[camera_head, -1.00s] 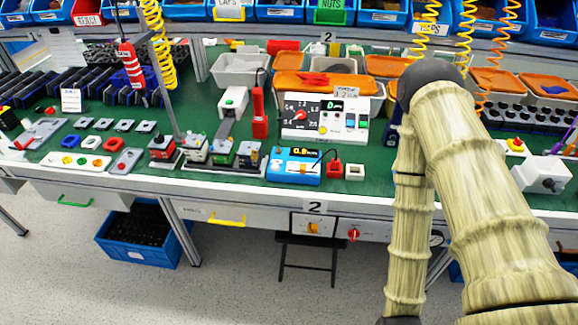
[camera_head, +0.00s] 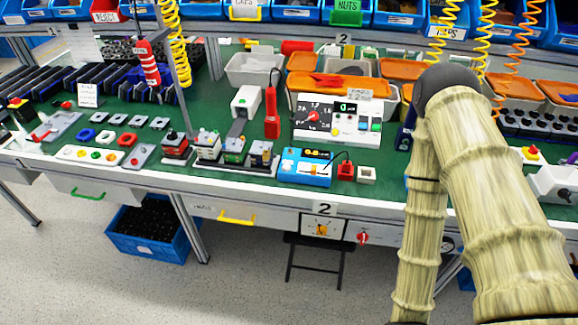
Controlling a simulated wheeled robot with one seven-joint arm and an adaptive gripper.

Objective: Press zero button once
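A blue box-shaped device (camera_head: 306,167) with a small dark display and several small buttons stands near the front edge of the green bench. A white panel (camera_head: 335,120) with a red rotary knob, a small digital display and several coloured buttons stands behind it. The button labels are too small to read, so I cannot tell which button is zero. My arm (camera_head: 425,200) hangs in front of the bench on the right, with its lower end at the bottom edge of the picture. My gripper is out of view.
A small red block (camera_head: 346,171) and a white block (camera_head: 366,175) stand right of the blue device. Several small switch units stand to its left, with a red handheld tool (camera_head: 272,113) behind. Drawers and a stool (camera_head: 318,262) are below the green bench (camera_head: 215,97).

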